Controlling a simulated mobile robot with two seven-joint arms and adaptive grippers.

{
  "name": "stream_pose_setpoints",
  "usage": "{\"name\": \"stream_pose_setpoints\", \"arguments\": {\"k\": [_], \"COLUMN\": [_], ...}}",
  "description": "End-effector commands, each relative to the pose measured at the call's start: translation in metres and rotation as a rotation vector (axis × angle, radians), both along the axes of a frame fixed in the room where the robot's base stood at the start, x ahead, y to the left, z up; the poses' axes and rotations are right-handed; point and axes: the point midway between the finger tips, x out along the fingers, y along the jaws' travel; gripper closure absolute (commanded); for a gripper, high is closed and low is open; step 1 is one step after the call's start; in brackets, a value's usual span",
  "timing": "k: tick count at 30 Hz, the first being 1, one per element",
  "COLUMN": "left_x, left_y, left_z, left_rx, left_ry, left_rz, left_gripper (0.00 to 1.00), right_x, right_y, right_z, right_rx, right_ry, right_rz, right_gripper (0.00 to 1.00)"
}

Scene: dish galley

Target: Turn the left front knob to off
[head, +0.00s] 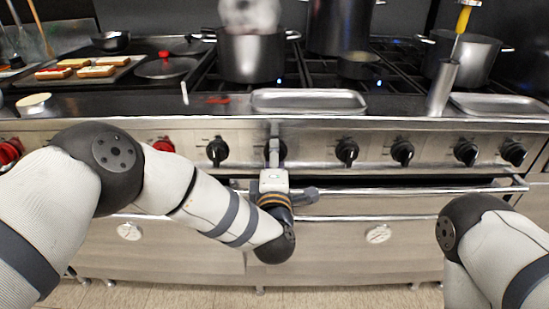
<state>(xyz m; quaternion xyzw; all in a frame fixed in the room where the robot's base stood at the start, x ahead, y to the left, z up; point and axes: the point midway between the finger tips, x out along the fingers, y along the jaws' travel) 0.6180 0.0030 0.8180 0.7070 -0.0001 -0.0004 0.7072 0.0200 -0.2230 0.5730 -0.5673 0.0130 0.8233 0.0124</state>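A row of knobs runs along the steel front panel of the range. My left arm reaches in from the left, and its gripper (274,150) points at the panel, in front of a black knob (281,150). The gripper hides much of that knob. I cannot tell whether the fingers touch it or how far apart they are. The black knob (217,151) to its left is uncovered, as is the black knob (347,152) to its right. A blue flame (280,81) shows beside the pot above. My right arm is at the lower right; its gripper is not in view.
A steaming pot (252,58) stands on the burner behind the gripper. A metal tray (308,101) lies on the front ledge. A long oven handle (410,190) runs below the knobs. Red knobs (163,145) sit farther left. More black knobs (402,152) line the right.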

Motion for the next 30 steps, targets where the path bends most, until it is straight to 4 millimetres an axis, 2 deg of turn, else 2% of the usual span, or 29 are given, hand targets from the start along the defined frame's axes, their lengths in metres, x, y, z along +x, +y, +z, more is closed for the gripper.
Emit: {"name": "stream_pose_setpoints", "arguments": {"k": [15,16,18,27,30], "left_x": [0.001,0.001,0.001,0.000,-0.011], "left_y": [0.002,0.002,0.002,0.001,0.000], "left_z": [0.000,0.000,0.000,0.000,-0.001], "left_rx": [0.018,0.018,0.018,0.016,0.016], "left_ry": [-0.001,-0.001,-0.001,0.000,0.002], "left_rz": [0.004,0.004,0.004,0.001,-0.001], "left_gripper": [0.85,0.53,0.37,0.36,0.36], "right_x": [0.000,0.000,0.000,0.000,0.000], "right_y": [0.000,0.000,0.000,0.000,0.000], "right_z": [0.000,0.000,0.000,0.000,0.000], "right_rx": [0.000,0.000,0.000,0.000,0.000], "right_ry": [-0.001,-0.001,-0.001,-0.001,-0.001], "right_rz": [0.000,0.000,0.000,0.000,0.000], "right_gripper": [0.60,0.60,0.60,0.60,0.60]}}
